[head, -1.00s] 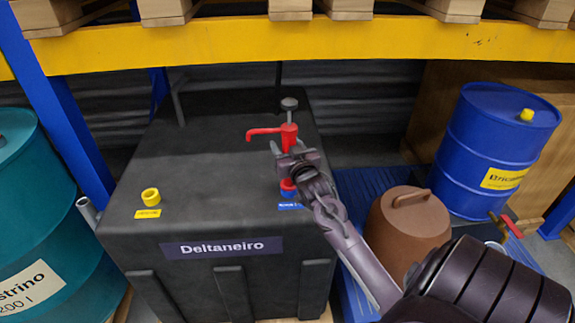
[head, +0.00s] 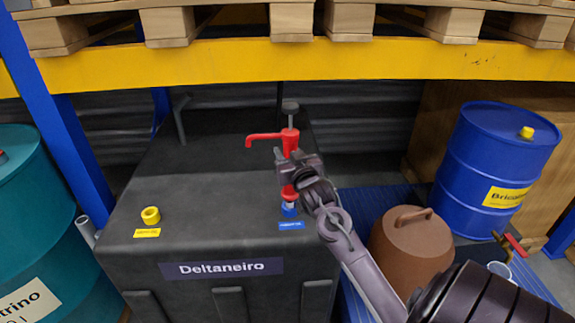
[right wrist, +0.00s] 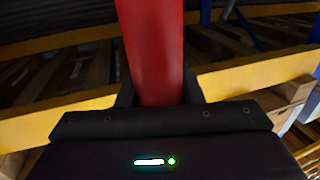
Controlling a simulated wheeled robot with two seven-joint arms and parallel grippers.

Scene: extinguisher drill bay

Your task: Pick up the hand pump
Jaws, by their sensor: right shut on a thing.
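The red hand pump (head: 290,143), with a side spout and a grey knob on top, stands upright above the black tank (head: 220,215). My right gripper (head: 291,166) is shut around its red body. In the right wrist view the red body (right wrist: 155,50) fills the space between the fingers. The pump's red lower end is slightly above the blue collar (head: 289,211) on the tank top, with a short greyish piece showing between them. Whether a tube still reaches into the tank is hidden. My left gripper is not in view.
A yellow shelf beam (head: 300,62) with wooden pallets crosses above the tank. A yellow cap (head: 150,216) sits on the tank's left. A brown lidded container (head: 410,255) and a blue drum (head: 495,155) stand at right, a teal drum (head: 30,220) at left.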

